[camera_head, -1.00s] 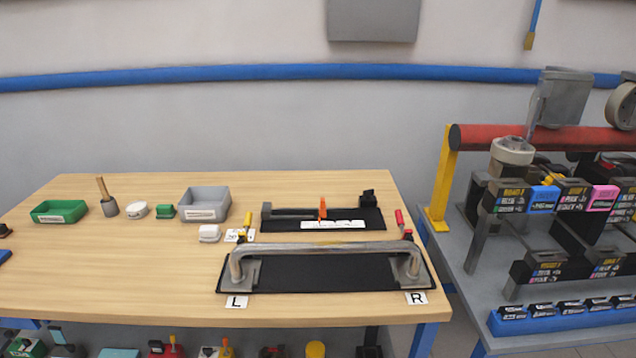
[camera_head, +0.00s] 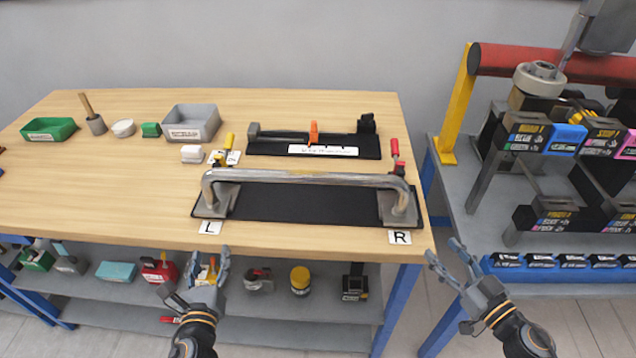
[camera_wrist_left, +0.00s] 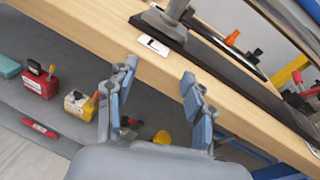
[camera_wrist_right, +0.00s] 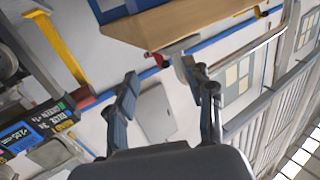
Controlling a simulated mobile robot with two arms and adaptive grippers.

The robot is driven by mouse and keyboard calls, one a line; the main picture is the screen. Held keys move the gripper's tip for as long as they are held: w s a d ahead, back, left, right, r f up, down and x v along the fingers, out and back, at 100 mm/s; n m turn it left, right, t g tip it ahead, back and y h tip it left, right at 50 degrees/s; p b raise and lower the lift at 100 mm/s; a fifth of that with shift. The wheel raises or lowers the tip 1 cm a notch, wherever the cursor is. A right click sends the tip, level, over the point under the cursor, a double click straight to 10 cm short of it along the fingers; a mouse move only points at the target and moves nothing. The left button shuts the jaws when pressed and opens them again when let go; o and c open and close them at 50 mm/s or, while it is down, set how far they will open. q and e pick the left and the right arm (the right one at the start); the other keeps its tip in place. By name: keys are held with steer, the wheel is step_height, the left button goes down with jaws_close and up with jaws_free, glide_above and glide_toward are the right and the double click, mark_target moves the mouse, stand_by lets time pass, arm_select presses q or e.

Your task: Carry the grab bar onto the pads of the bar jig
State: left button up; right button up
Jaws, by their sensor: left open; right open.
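The grab bar (camera_head: 300,177) is a long grey tube with a square foot at each end. It stands over a black board (camera_head: 305,207) near the table's front edge, beside tags L and R. A second black board (camera_head: 350,146) with an orange handle lies behind it; I cannot tell which board is the bar jig, and no pads are clear. My left gripper (camera_head: 192,275) is open and empty before the table edge, below tag L. The left wrist view shows the bar's left foot (camera_wrist_left: 160,22) beyond the fingers. My right gripper (camera_head: 443,252) is open and empty, right of the table's front corner.
Yellow (camera_head: 228,146) and red (camera_head: 395,150) handles stand behind the bar's ends. A green tray (camera_head: 48,130) and a grey bin (camera_head: 192,124) sit at the back left. A rack (camera_head: 468,85) stands right of the table. The table's left front is clear.

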arm_select(q)
steer(key=m+t, duration=0.1)
steer(key=m, duration=0.1)
glide_toward(209, 199)
steer(key=s+d, duration=0.1)
steer(key=s, duration=0.1)
steer(key=shift+s+a+y, duration=0.1)
steer(key=shift+s+y, duration=0.05)
steer(key=shift+y, duration=0.15)
arm_select(e)
steer(key=shift+n+y, duration=0.7)
steer(key=shift+y, duration=0.2)
steer(key=r, duration=0.1)
steer(key=a+r, duration=0.1)
steer(key=r, duration=0.2)
steer(key=shift+s+a+r, duration=0.1)
steer(key=shift+s+a, duration=0.05)
steer(key=shift+a, duration=0.1)
arm_select(q)
steer(key=w+a, duration=0.1)
steer(key=w, duration=0.8)
steer(key=w+a, duration=0.1)
steer(key=w, duration=0.3)
steer(key=shift+w+a+f, duration=0.1)
steer(key=shift+w+a, duration=0.2)
arm_select(e)
steer(key=x, duration=1.4)
steer(key=shift+f, duration=0.25)
